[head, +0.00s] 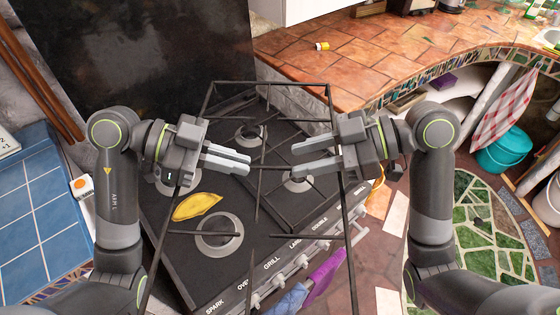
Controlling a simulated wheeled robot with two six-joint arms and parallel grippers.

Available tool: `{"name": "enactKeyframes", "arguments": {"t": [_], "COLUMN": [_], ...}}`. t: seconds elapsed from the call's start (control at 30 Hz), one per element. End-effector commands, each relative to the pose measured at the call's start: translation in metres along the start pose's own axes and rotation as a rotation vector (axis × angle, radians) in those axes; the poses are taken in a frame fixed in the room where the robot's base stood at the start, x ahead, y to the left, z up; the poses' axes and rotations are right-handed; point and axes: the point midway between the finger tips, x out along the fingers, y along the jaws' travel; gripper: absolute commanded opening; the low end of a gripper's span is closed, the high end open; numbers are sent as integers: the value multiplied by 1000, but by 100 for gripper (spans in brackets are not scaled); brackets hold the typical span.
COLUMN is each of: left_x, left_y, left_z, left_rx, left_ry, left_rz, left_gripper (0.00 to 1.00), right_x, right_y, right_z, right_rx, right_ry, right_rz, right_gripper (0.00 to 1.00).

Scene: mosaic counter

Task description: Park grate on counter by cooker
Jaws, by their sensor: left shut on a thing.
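The grate (270,83) is a dark, thin-barred frame in the head view, raised over the black cooker (275,215). Its outline reaches past the cooker's front edge. My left gripper (250,162) is shut on the grate's left side. My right gripper (292,160) is at the grate's right side, its fingers slightly apart. The right side bar passes by its palm; whether it touches is hard to tell. The terracotta-tiled counter (350,70) lies beyond the cooker to the right.
A yellow item (197,207) lies on the cooker top beside a burner. A small yellow-and-white bottle (322,46) lies on the counter, with bare tiles around it. A blue-tiled surface (35,210) is on the left. A purple towel (325,270) hangs at the cooker front.

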Motion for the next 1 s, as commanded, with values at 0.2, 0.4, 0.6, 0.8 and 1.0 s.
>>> {"name": "enactKeyframes", "arguments": {"t": [0.2, 0.4, 0.6, 0.8, 1.0], "left_x": [0, 0, 0, 0, 1], "left_y": [0, 0, 0, 0, 1], "left_z": [-2, -2, -2, -3, -4], "left_rx": [3, 3, 3, 5, 7], "left_ry": [4, 4, 4, 9, 12], "left_rz": [0, 0, 0, 1, 2], "left_gripper": [0, 0, 0, 0, 0], "right_x": [24, 42, 51, 54, 54], "right_y": [-1, 0, 0, 0, 0], "right_z": [-1, -1, 0, -1, -2], "right_rx": [3, 2, 2, 0, 0], "right_ry": [5, 5, 2, 4, 8], "right_rz": [-3, -1, 0, -2, -3], "right_gripper": [33, 33, 33, 33, 27]}}
